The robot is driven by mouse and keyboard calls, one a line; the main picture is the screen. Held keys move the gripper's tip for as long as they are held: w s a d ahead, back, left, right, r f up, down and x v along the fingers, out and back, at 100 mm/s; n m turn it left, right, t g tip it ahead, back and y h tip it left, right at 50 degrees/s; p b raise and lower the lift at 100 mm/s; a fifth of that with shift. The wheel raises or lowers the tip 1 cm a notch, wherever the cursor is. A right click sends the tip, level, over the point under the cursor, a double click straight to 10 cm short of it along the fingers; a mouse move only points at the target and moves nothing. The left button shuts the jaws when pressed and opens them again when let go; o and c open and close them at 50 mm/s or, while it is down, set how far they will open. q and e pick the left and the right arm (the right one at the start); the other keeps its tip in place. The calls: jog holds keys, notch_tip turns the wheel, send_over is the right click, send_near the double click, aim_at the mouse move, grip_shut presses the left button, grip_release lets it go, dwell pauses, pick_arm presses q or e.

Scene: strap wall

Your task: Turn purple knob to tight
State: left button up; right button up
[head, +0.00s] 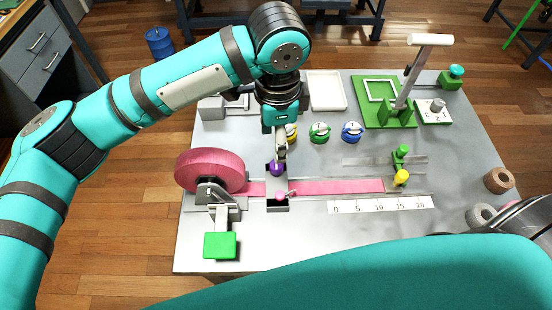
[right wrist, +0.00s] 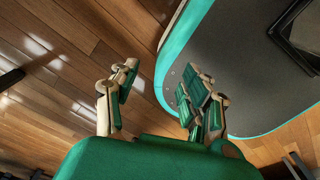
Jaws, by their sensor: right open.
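The knob's pointer and any tight mark are hidden or too small to read. My right gripper (right wrist: 158,90) is open and empty in the right wrist view, with floor beneath it and away from the knob.
A pink roll (head: 210,171) stands left of the knob, with a green pad (head: 220,245) in front. Yellow, green (head: 319,132) and blue (head: 352,132) dials line up behind. A green lever frame (head: 397,115) stands at the back right. A white scale (head: 380,205) lies in front of the strap.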

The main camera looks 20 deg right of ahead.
aim_at(276, 168)
pick_arm(q)
jog(key=f, duration=0.8)
jog(key=shift+w+f, duration=0.25)
jog(key=shift+f, duration=0.45)
grip_shut()
pick_arm(e)
jog(key=shift+w+r, duration=0.2)
jog(key=shift+w, duration=0.35)
jog(key=shift+w+r, duration=0.2)
jog(key=shift+w, duration=0.35)
